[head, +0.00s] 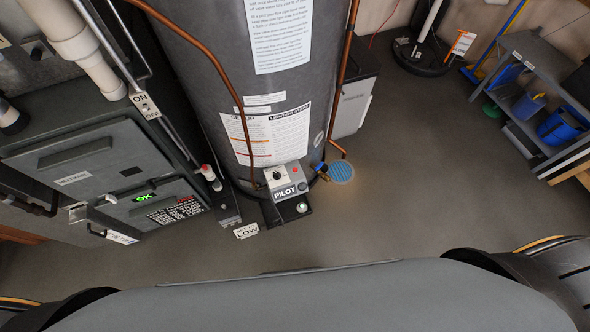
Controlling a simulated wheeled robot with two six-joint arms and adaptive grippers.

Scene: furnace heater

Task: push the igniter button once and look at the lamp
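A grey control box labelled PILOT (287,181) sits low on the front of the tall grey heater tank (265,100). A dark knob and a small red spot show on its upper face; I cannot tell which part is the igniter button. Below it is a black block (285,209) with a small round pale-green spot (302,207), which may be the lamp or a button. It is too small to tell whether it is lit. Neither of my grippers is in view.
A dark green furnace cabinet (100,165) with a green OK display (144,197) stands left of the tank. Copper pipes (228,85) run beside the tank. A blue floor drain (340,172) lies to its right. A shelf (545,75) with blue bins stands far right. Open floor lies between.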

